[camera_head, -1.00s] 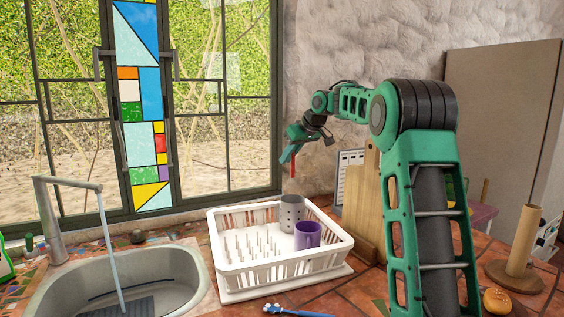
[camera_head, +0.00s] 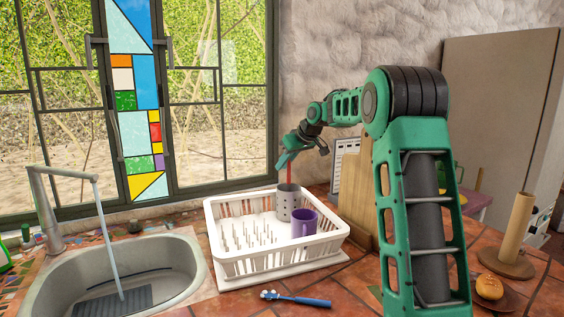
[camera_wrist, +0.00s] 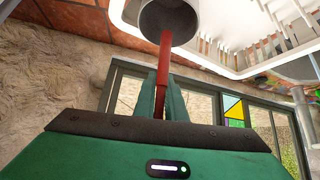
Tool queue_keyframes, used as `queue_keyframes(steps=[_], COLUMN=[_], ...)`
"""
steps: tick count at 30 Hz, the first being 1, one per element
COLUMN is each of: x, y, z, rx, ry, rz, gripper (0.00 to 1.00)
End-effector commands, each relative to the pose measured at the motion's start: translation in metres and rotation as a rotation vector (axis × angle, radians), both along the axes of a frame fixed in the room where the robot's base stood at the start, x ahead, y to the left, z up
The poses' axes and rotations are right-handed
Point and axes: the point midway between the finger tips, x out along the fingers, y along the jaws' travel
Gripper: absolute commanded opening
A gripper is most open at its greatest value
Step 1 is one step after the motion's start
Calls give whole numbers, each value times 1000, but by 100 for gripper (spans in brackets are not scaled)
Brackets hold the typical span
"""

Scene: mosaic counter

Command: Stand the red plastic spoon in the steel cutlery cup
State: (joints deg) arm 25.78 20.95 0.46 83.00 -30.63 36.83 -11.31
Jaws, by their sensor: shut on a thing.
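The red plastic spoon (camera_head: 289,174) is held upright in my gripper (camera_head: 285,160), over the steel cutlery cup (camera_head: 287,204). The cup is grey, perforated and upright in the back right part of the white dish rack (camera_head: 285,264). In the wrist view, my gripper (camera_wrist: 167,92) is shut on the spoon (camera_wrist: 164,60), which runs between the fingers to the dark mouth of the cup (camera_wrist: 168,10). The spoon's far end overlaps the mouth; how deep it reaches I cannot tell. My fingers are above the cup's rim, apart from it.
A purple mug (camera_head: 303,223) stands in the rack, close against the cup's right front. A wooden board (camera_head: 357,197) leans at the wall right of the rack. A blue brush (camera_head: 300,299) lies in front. The sink (camera_head: 125,272) is at left, below the window.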

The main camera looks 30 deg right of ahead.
Motion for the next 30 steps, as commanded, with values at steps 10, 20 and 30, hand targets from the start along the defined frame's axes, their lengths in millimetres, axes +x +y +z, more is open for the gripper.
queue_keyframes(steps=[10, 20, 30], x=[0, 0, -1], y=[0, 1, 0], z=[-25, -47, -70], rx=[1, 1, 2], ry=[1, 1, 8], rz=[0, 0, -2], gripper=[0, 0, 0])
